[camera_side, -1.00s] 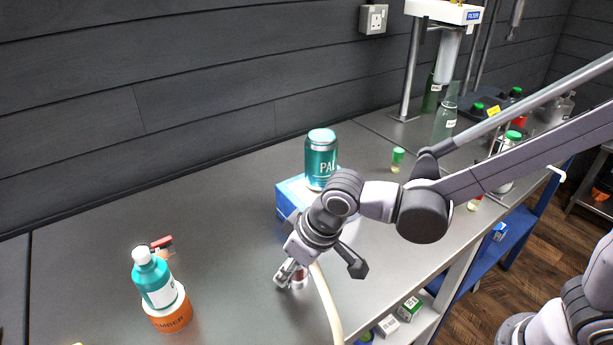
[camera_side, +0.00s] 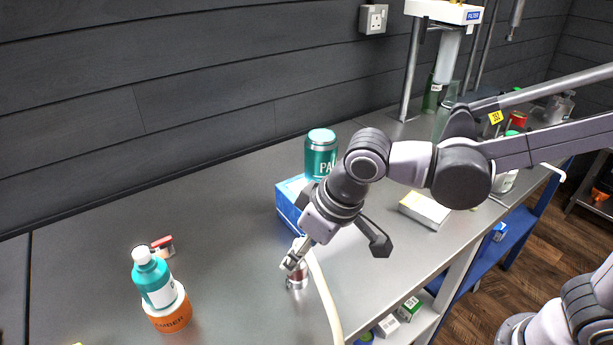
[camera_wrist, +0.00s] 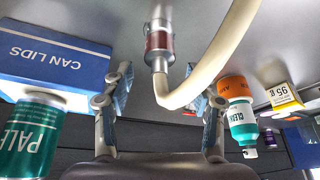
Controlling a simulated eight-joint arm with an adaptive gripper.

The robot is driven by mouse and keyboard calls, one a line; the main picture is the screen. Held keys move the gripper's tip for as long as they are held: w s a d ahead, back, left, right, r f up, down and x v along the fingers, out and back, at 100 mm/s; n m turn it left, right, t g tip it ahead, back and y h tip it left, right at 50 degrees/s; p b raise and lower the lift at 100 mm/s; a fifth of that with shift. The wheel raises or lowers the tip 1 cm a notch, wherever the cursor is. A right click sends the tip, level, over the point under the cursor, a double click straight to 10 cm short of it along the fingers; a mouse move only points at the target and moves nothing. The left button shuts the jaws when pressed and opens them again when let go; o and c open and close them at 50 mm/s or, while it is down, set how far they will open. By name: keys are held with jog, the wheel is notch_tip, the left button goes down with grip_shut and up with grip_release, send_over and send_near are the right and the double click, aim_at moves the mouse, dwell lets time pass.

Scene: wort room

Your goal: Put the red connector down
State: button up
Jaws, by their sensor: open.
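The red connector (camera_side: 297,281) is a short metal cylinder with a red band. It stands on the grey bench in the side view. A cream hose (camera_side: 324,298) runs beside it, and in the wrist view it curves up to the connector's end (camera_wrist: 158,42). My gripper (camera_side: 293,258) is just above the connector, tilted down.
A blue can-lids box (camera_side: 289,205) with a teal can (camera_side: 320,155) stands behind my gripper. The bench between is clear.

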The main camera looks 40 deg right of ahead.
jog(key=a+v, duration=0.1)
jog(key=v, duration=0.4)
jog(key=s+d+f+m+t+h, duration=0.1)
jog(key=s+d+f+m, duration=0.1)
jog(key=d, duration=1)
jog(key=s+d+f+m+t+h, duration=0.1)
jog(key=d+m+t, duration=0.1)
jog(key=d, duration=0.9)
jog(key=shift+s+d+f+m, duration=0.3)
jog(key=shift+s+d+f, duration=0.05)
jog(key=shift+d+f, duration=0.05)
